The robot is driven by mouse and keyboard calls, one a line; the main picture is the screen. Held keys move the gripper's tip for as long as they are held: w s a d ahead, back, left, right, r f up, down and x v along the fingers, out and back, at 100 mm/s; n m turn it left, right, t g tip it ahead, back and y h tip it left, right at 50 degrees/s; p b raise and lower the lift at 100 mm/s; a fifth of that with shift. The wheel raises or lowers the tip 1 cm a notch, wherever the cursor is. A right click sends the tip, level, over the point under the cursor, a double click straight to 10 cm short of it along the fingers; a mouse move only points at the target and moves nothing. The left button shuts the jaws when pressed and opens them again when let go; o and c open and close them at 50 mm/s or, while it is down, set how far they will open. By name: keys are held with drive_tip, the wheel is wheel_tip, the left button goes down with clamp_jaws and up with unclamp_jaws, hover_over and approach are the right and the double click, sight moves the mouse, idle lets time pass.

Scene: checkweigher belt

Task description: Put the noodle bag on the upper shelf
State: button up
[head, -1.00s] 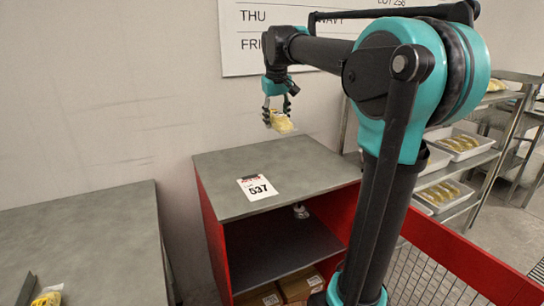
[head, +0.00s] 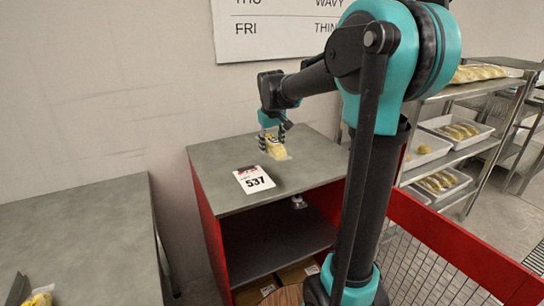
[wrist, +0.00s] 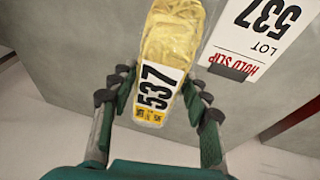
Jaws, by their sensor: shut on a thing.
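The noodle bag (head: 277,151) is a yellow clear-wrapped packet with a white label reading 537. It also shows in the wrist view (wrist: 172,42), reaching out from between the fingers. My gripper (head: 270,139) is shut on it, above the grey top (head: 225,158) of the red cabinet, towards the back. The bag is at or just above this top; I cannot tell whether it touches. A white hold slip marked 537 (head: 254,180) lies on the top, in front of and left of the bag. Below is an open dark shelf (head: 265,240).
A small object (head: 298,202) sits in the cabinet's shelf opening, with boxes (head: 275,284) below. A grey table (head: 85,240) stands at left with another yellow packet (head: 40,298). A metal rack (head: 455,150) with trays of packets stands at right. A red-edged mesh panel (head: 440,240) is in front.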

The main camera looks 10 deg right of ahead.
sight(272, 164)
drive_tip(key=shift+f, duration=2.4)
drive_tip(key=shift+f, duration=0.1)
drive_tip(key=o, duration=1.4)
